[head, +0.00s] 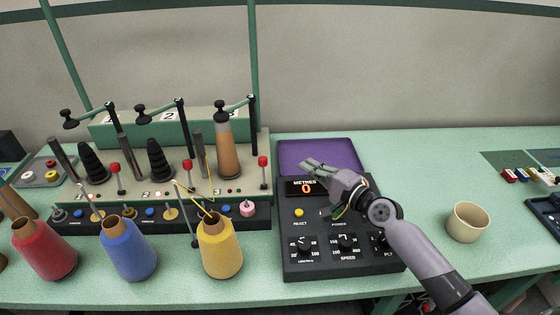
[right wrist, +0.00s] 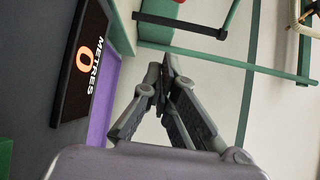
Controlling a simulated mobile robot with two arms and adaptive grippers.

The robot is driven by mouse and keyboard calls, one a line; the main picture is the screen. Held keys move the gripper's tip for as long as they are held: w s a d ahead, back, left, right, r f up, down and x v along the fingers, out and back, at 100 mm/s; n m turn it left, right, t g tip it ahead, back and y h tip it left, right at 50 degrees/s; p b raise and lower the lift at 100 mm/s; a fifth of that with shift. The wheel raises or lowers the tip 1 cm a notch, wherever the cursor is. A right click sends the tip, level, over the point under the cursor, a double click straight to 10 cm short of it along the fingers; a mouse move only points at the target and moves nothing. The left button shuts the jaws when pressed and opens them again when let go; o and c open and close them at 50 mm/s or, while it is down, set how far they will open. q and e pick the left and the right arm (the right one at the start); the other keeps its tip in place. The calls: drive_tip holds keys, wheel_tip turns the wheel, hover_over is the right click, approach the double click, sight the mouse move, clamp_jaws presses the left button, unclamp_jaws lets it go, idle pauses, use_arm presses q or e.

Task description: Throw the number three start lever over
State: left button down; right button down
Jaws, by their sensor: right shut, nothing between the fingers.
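The number three start lever (head: 263,162) is a thin stalk with a red knob at the right end of the green winding machine (head: 150,190). It stands about upright, right of the station with the tan wound cone (head: 228,150). Similar red-knobbed levers stand at station one (head: 115,169) and station two (head: 187,165). My right gripper (head: 306,166) is over the top of the black control panel, right of the number three lever and apart from it. Its fingers (right wrist: 160,85) are together and empty in the right wrist view. My left gripper is out of view.
The control panel (head: 300,262) shows METRES 0. A purple mat (head: 320,147) lies behind it. Red (head: 45,250), blue (head: 128,250) and yellow (head: 220,250) yarn cones stand in front of the machine.

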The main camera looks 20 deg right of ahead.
sight(263, 171)
drive_tip(key=shift+w+a, duration=0.2)
drive_tip(key=shift+w, duration=0.4)
drive_tip(key=w+a+p, duration=0.3)
drive_tip(key=w+a, duration=0.2)
drive_tip(key=w, duration=0.1)
drive_tip(key=shift+a+p, duration=0.35)
drive_tip(key=shift+p, duration=0.05)
drive_tip(key=shift+s+a, duration=0.2)
drive_tip(key=shift+s, duration=0.1)
drive_tip(key=shift+a+f, duration=0.1)
drive_tip(key=shift+f, duration=0.15)
